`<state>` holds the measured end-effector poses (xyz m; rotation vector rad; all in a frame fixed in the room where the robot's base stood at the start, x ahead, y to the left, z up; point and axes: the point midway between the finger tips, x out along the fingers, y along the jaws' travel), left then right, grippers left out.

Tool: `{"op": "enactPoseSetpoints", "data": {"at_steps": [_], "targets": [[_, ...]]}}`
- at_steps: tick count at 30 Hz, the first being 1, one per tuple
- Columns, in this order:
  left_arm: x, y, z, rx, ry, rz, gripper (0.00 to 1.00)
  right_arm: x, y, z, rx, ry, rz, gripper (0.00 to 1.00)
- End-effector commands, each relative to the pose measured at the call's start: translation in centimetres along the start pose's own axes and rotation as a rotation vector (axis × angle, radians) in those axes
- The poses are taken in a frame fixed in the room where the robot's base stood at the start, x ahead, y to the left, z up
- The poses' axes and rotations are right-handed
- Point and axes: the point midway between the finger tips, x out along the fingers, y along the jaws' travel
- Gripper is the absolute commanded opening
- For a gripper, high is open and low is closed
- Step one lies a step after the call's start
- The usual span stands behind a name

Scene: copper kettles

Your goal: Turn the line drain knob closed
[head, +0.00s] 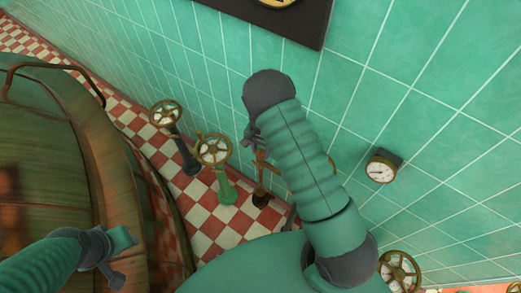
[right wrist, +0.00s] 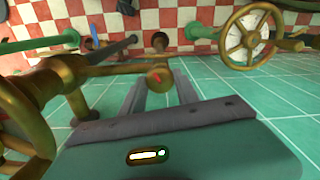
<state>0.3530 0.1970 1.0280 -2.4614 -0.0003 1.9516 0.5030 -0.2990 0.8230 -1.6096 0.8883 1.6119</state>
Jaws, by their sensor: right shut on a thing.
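The brass line drain knob (right wrist: 160,78) shows a round red-marked end at the fingertips of my right gripper (right wrist: 162,88) in the right wrist view. The gripper's two dark fingers are shut on it. In the head view my right gripper (head: 253,136) hangs under the bent end of my arm, just above a brass fitting (head: 262,160) on a post. My arm hides part of that area. My left gripper (head: 114,252) is at the lower left, over the copper kettle, away from the knob; its jaw opening is unclear.
Brass handwheels (head: 165,113) and (head: 213,150) stand on posts left of my right arm. Another handwheel (right wrist: 250,33) shows at the right wrist view's upper right. A gauge (head: 382,170) is on the tiled wall. The large kettle (head: 60,150) fills the left.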

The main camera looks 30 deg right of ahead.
Motion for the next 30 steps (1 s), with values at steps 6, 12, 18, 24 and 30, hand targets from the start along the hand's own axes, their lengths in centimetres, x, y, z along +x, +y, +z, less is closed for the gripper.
{"op": "enactPoseSetpoints", "data": {"at_steps": [6, 12, 18, 24, 30], "targets": [[-0.23, 0.00, -0.06, 0.000, 0.000, 0.000, 0.36, -0.08, -0.09, -0.02, 0.183, 0.002, -0.001, 0.00], [-0.38, 0.00, -0.09, 0.000, 0.000, 0.000, 0.36, -0.08, -0.12, -0.01, 0.318, 0.001, -0.002, 0.00], [-0.46, 0.00, -0.11, 0.000, 0.000, 0.000, 0.36, -0.07, -0.14, -0.02, 0.403, 0.001, -0.002, 0.00], [-0.50, 0.00, -0.12, 0.000, 0.000, 0.000, 0.36, -0.05, -0.15, -0.02, 0.440, 0.001, -0.002, 0.00], [-0.50, 0.00, -0.12, 0.000, 0.000, 0.000, 0.36, -0.05, -0.17, -0.03, 0.449, 0.001, -0.003, 0.00]]}}
